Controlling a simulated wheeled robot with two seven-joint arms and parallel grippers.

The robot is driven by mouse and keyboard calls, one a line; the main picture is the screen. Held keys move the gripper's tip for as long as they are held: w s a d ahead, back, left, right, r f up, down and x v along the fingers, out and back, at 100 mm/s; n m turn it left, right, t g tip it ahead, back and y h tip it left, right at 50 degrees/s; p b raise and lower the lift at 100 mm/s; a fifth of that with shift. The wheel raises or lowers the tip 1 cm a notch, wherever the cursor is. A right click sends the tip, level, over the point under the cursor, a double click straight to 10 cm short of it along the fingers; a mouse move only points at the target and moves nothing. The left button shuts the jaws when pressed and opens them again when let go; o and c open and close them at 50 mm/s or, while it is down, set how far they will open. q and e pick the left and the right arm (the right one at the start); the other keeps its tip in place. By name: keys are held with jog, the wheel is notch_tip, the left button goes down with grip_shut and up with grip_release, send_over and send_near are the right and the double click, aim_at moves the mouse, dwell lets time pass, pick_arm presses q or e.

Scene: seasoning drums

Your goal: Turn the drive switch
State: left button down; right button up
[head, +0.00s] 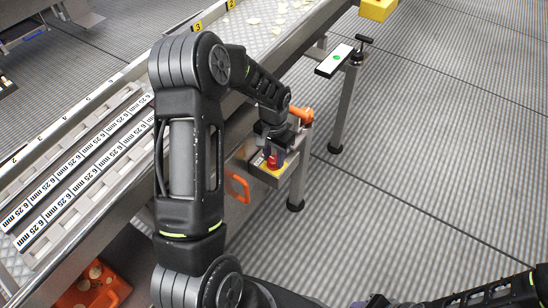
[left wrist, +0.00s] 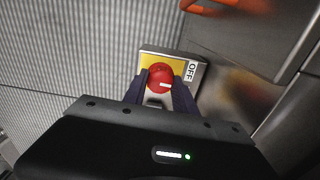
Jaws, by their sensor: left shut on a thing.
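The drive switch is a round red knob (left wrist: 159,77) with a white mark, set on a yellow plate (left wrist: 150,61). A white label reading OFF (left wrist: 191,72) lies on the right of the plate in the left wrist view. In the head view the red knob (head: 272,161) shows small, below the end of my left arm. My left gripper (left wrist: 160,88) is shut on the knob, with one finger on either side of it. The knob's white mark points to the right, toward the OFF label. Part of my right arm shows at the bottom right of the head view; its gripper is not visible.
An orange handle (head: 237,187) sticks out just left of the switch, and an orange part (head: 301,114) is above it. A post with a white panel and green button (head: 336,61) stands further right. The floor at right is clear.

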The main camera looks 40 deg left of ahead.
aim_at(274, 159)
pick_arm(q)
jog(key=shift+n, duration=0.3)
jog(key=c, duration=1)
grip_release()
jog(key=shift+r, duration=0.1)
notch_tip(274, 159, up, 8)
jog(key=shift+f+p, duration=0.15)
jog(key=shift+p, duration=0.3)
